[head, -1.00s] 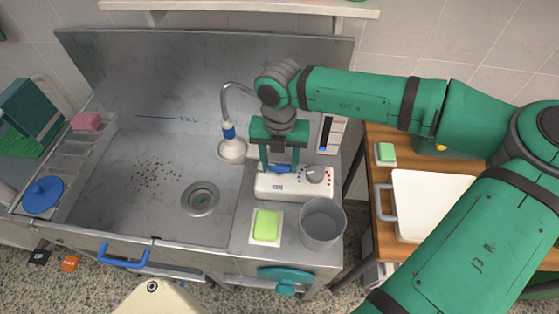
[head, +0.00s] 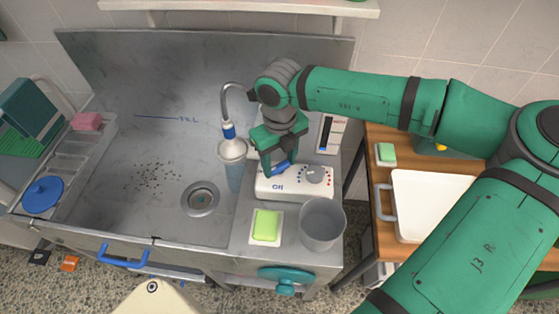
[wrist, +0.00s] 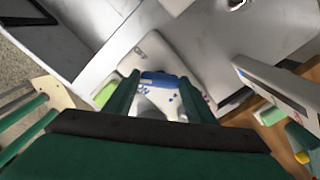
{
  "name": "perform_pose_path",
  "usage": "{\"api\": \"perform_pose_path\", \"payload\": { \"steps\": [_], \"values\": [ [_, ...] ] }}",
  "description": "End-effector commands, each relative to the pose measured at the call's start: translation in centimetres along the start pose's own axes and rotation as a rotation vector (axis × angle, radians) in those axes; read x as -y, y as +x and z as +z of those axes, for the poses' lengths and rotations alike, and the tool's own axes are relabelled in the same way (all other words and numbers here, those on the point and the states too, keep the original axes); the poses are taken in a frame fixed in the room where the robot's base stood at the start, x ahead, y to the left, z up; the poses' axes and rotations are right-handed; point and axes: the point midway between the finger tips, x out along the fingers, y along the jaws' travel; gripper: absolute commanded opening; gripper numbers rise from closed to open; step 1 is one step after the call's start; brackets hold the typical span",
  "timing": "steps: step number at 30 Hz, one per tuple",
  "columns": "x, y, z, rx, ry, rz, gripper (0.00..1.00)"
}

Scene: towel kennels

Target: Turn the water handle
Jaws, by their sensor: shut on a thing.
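The blue water handle (head: 279,168) sits on top of the white control box (head: 290,187) at the right of the steel basin. My gripper (head: 280,163) is shut on the handle from above, with the handle between its two fingers. The handle lies tilted relative to the box. In the wrist view, the blue handle (wrist: 160,77) shows between my fingertips, partly hidden by them. The shower head (head: 232,150) hangs left of my gripper, and a bluish stream of water (head: 235,178) runs from it.
A green sponge (head: 266,225) and a grey cup (head: 322,224) stand in front. The basin (head: 120,205) has dark specks and a drain (head: 201,199). A white tray (head: 430,205) lies at right.

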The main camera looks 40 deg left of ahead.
Motion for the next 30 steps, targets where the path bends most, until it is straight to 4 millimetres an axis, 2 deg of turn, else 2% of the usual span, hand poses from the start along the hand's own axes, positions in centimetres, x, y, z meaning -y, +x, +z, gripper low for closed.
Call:
{"api": "perform_pose_path", "payload": {
  "steps": [12, 30],
  "values": [
    [0.01, -0.06, -0.01, 0.000, -0.272, 0.000, 0.28],
    [0.12, -0.06, 0.02, 0.000, -0.351, -0.002, 0.28]
  ]
}}
